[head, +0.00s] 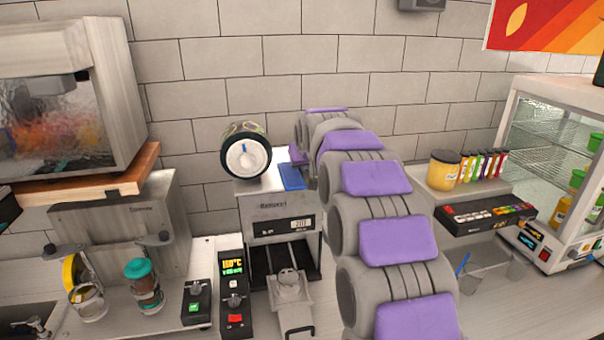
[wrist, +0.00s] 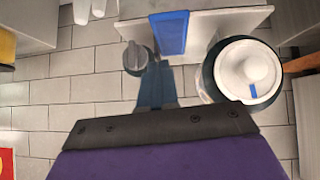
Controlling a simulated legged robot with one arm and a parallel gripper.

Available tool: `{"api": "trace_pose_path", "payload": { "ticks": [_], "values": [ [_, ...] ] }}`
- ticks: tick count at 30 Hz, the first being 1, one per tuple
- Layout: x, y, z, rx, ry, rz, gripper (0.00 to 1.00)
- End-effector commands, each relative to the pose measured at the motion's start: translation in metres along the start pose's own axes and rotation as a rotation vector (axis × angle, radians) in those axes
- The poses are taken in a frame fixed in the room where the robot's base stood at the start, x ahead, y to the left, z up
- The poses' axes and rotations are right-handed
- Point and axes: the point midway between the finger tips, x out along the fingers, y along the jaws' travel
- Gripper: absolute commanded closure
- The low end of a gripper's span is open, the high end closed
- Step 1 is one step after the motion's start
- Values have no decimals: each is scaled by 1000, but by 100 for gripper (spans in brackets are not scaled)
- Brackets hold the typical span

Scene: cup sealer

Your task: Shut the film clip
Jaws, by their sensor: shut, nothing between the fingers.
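The cup sealer (head: 280,210) stands against the wall, with a white film roll (head: 246,158) on its top left. A blue flat piece, which looks like the film clip (head: 291,177), sits at the sealer's top to the right of the roll. In the wrist view the blue clip (wrist: 171,33) lies over the white housing, beside the roll (wrist: 248,75). My gripper (wrist: 157,78) is shut and empty, its tips close to the clip's end; contact cannot be told. In the head view my arm hides the gripper. How far the clip is closed is unclear.
A grey knob (wrist: 135,57) is beside my fingers. A control box (head: 235,295) and jars (head: 145,285) stand left of the sealer. A glass display cabinet (head: 555,170) and a yellow tub (head: 444,170) are at right. The tiled wall is close behind.

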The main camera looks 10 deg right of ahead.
Motion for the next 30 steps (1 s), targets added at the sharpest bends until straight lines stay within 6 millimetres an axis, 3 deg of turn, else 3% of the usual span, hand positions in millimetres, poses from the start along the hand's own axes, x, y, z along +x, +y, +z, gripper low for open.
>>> {"api": "trace_pose_path", "payload": {
  "ticks": [6, 20, 23, 25, 30],
  "values": [
    [-29, 2, -1, 0, 3, 0, 100],
    [-32, 0, 7, 0, -12, -2, 100],
    [-34, -5, 34, -1, -52, -11, 100],
    [-39, -11, 64, -1, -99, -20, 100],
    [-53, -28, 162, 1, -245, -44, 100]
  ]
}}
